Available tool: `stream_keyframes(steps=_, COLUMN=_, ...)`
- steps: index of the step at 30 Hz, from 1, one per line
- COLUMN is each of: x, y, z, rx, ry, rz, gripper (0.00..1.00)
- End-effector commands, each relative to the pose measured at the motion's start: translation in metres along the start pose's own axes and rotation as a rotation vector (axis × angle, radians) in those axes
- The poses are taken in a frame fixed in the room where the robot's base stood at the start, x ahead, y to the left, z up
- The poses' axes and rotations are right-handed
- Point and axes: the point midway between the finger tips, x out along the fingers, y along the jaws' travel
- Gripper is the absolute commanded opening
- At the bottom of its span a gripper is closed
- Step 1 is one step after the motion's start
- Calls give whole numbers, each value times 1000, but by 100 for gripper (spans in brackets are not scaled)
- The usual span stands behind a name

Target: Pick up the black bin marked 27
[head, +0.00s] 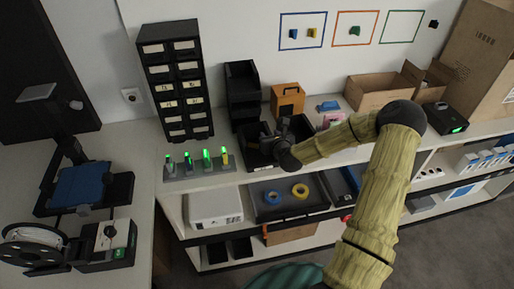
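Several black bins are in view, and I cannot read a 27 on any of them. One low black bin (255,158) sits on the white bench top, partly hidden by my gripper. My gripper (268,142) is at this bin, over or at its right part; its fingers are dark against the black bin, so I cannot tell whether they are open or touch it. Stacked black bins (243,92) stand just behind it. A tall black drawer cabinet (175,85) with pale labels stands to the left; the labels are too small to read.
A row of green-lit devices (198,165) stands left of the low bin. An orange box (288,99) is behind to the right. The shelf below holds a dark tray (262,211) with blue and yellow rings. A printer (80,187) is on the left table.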

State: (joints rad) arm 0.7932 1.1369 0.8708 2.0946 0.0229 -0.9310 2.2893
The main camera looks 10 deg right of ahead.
Motion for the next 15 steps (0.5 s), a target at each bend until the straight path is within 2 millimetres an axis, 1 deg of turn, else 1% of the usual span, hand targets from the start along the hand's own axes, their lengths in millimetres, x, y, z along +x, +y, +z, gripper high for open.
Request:
stream_keyframes(steps=2, x=0, y=0, z=0, rx=0, ry=0, rz=0, gripper=38)
stream_keyframes(steps=3, x=0, y=0, z=0, rx=0, ry=0, rz=0, gripper=34)
stream_keyframes(steps=8, x=0, y=0, z=0, rx=0, ry=0, rz=0, gripper=3)
stream_keyframes(steps=9, x=0, y=0, z=0, rx=0, ry=0, rz=0, gripper=0)
stream_keyframes(steps=15, x=0, y=0, z=1, rx=0, ry=-1, rz=0, gripper=0)
